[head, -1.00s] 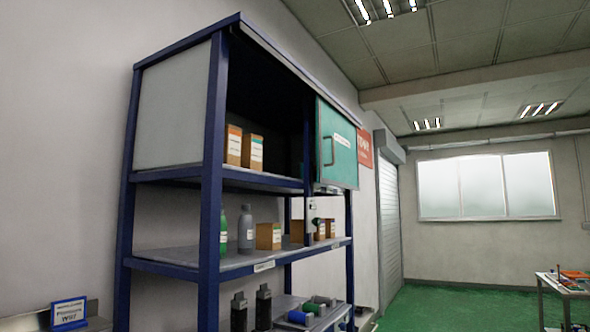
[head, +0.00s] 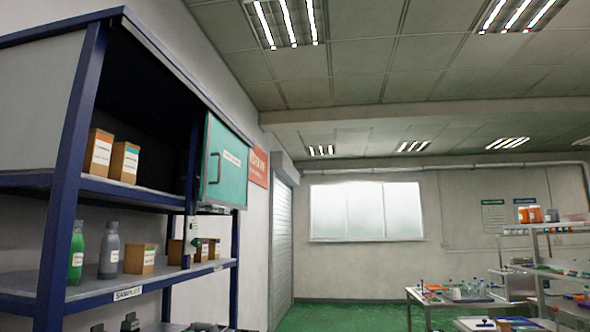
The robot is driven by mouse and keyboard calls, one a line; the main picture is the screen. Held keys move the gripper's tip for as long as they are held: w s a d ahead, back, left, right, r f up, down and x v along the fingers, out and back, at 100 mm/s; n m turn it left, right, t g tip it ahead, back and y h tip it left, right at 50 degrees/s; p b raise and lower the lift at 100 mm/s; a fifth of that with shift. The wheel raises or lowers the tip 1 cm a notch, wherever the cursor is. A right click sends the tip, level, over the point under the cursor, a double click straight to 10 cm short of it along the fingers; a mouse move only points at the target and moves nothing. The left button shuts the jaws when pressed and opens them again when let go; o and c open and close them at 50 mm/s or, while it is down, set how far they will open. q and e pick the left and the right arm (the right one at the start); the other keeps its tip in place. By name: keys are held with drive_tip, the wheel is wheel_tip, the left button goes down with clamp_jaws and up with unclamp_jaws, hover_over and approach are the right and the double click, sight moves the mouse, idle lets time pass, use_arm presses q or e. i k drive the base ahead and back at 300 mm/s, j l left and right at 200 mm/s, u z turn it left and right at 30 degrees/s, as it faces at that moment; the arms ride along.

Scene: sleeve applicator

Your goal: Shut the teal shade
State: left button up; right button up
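The teal shade (head: 232,165) is a flat panel with a dark handle (head: 215,168) and a white label. It covers the right part of the upper bay of a blue-framed shelf unit (head: 72,150) in the head view. The left part of that bay is uncovered and dark inside, with two small cardboard boxes (head: 112,158) standing in it. Neither of my grippers is in view.
On the shelf below stand a green bottle (head: 77,252), a grey bottle (head: 109,253) and several small boxes (head: 140,259). A table (head: 455,296) and a rack (head: 545,262) stand at the right. Green floor shows between the shelf unit and the table.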

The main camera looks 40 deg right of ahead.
sight(225, 168)
drive_tip(key=z, duration=1.05)
drive_tip(key=i+l, duration=1.1)
drive_tip(key=i, duration=0.25)
drive_tip(key=i+l, duration=0.55)
drive_tip(key=i, duration=0.1)
